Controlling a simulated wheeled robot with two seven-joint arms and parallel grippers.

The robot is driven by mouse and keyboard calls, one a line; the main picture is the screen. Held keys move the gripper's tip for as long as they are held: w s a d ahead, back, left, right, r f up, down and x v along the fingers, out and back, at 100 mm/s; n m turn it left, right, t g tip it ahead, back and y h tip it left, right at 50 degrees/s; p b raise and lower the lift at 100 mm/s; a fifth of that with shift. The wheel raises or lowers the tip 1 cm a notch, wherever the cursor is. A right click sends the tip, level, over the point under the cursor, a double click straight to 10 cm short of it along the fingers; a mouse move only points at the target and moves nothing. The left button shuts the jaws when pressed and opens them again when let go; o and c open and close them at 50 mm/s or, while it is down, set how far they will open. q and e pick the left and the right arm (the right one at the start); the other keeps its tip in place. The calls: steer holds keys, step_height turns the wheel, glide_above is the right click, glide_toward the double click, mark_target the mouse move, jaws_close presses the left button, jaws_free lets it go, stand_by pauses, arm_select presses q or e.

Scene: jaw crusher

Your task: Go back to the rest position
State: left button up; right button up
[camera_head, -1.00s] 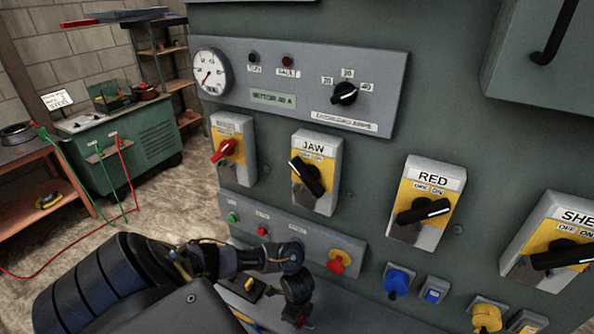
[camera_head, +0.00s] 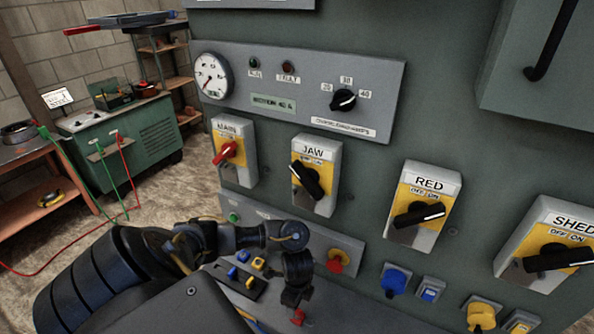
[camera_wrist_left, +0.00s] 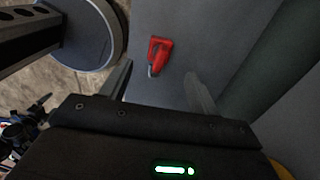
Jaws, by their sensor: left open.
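My left arm comes in from the lower left in the head view. Its wrist is bent down in front of the green cabinet (camera_head: 430,110), and my left gripper there is mostly hidden behind its own links. In the left wrist view my left gripper (camera_wrist_left: 158,82) is open, with its two fingers apart and nothing between them in its grasp. A red padlock (camera_wrist_left: 158,52) with a metal shackle lies beyond the fingertips on a grey surface. A small red piece (camera_head: 298,316) shows just below the wrist in the head view. My right gripper is not in view.
The cabinet front carries switches marked MAIN (camera_head: 230,153), JAW (camera_head: 306,180), RED (camera_head: 422,214) and SHED (camera_head: 555,258). A red mushroom button (camera_head: 338,261) is close to my wrist. Blue and yellow pieces (camera_head: 240,272) sit on the ledge below. A green bench (camera_head: 140,145) stands back left.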

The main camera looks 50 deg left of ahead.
arm_select(q)
step_height(320, 180, up, 2)
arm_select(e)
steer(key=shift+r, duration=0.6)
